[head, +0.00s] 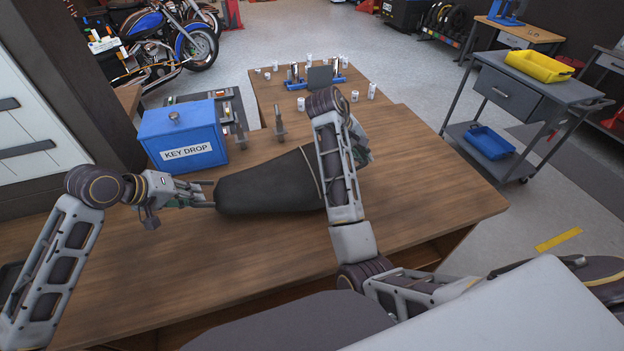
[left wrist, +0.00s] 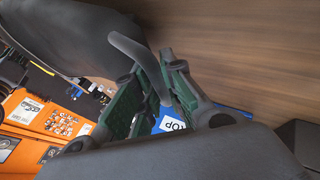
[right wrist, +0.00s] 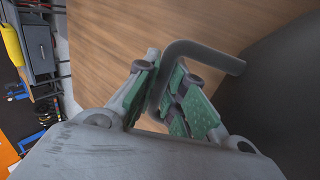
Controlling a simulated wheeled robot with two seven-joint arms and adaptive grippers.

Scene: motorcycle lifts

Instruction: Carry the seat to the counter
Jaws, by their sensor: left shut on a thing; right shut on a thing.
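The seat (head: 265,188) is a long black padded shape over the wooden counter (head: 250,255). I cannot tell whether it touches the top. My left gripper (head: 208,194) is at its left end. In the left wrist view that gripper (left wrist: 160,88) is shut on a dark curved handle (left wrist: 128,46) beside the seat (left wrist: 75,38). My right gripper is mostly hidden behind my right forearm in the head view. In the right wrist view it (right wrist: 158,88) is shut on a dark bent handle (right wrist: 205,52) at the seat (right wrist: 275,95).
A blue KEY DROP box (head: 182,137) stands behind the left gripper. Upright metal parts (head: 280,122) stand behind the seat. White cups and a blue rack (head: 300,80) are further back. The counter is clear in front and at right. A grey cart (head: 530,85) stands at right.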

